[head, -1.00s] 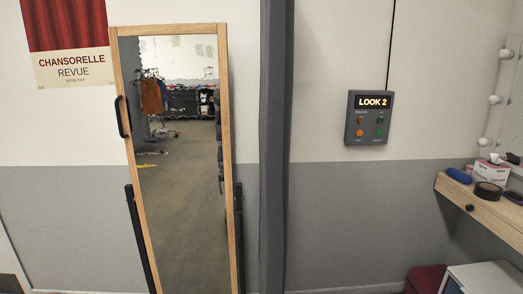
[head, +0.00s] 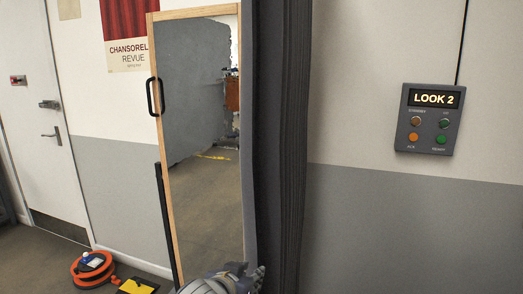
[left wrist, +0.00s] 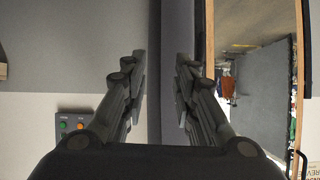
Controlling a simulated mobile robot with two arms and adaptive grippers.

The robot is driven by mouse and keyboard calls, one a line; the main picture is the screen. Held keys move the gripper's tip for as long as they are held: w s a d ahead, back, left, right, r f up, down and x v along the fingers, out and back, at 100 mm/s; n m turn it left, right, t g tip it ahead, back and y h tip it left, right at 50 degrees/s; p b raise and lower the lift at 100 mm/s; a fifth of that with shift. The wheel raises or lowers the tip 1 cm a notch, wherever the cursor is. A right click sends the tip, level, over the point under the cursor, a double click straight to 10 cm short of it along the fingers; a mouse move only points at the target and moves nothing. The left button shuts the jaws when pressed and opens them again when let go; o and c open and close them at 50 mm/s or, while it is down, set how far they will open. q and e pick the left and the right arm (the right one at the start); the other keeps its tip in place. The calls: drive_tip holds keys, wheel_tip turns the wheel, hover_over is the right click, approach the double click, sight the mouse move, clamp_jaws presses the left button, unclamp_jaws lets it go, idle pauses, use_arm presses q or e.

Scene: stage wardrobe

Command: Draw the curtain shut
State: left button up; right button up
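The curtain (head: 280,130) is a dark grey, narrow, gathered bundle hanging vertically between the mirror and the control panel in the head view. My left gripper (head: 250,275) shows at the bottom edge of the head view, by the curtain's left side. In the left wrist view the gripper (left wrist: 160,80) has its two fingers apart, with a grey vertical strip of the curtain (left wrist: 170,40) showing between them. I cannot tell whether the fingers touch the cloth. The curtain's lower end is out of frame. My right gripper is not in view.
A wood-framed mirror (head: 205,150) stands left of the curtain, partly covered by it. A control panel (head: 429,119) reading LOOK 2 is on the wall at right. A door (head: 40,110) and an orange cable reel (head: 92,268) are at far left.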

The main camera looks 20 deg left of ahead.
use_arm(q)
wheel_tip(320, 180, up, 16)
drive_tip(key=w+t, duration=0.2)
drive_tip(key=t, duration=0.1)
drive_tip(key=n+t, duration=0.1)
drive_tip(key=t, duration=0.2)
approach(260, 139)
drive_tip(key=f, duration=0.1)
drive_tip(key=shift+w+a+r, duration=0.15)
drive_tip(key=shift+w+a, duration=0.05)
drive_tip(key=shift+w, duration=0.45)
drive_tip(key=w+p, duration=0.2)
drive_tip(key=w, duration=0.7)
drive_tip(key=shift+d, duration=0.15)
drive_tip(key=shift+w, duration=0.75)
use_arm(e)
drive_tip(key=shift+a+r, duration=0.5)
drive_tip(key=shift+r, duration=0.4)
use_arm(q)
clamp_jaws()
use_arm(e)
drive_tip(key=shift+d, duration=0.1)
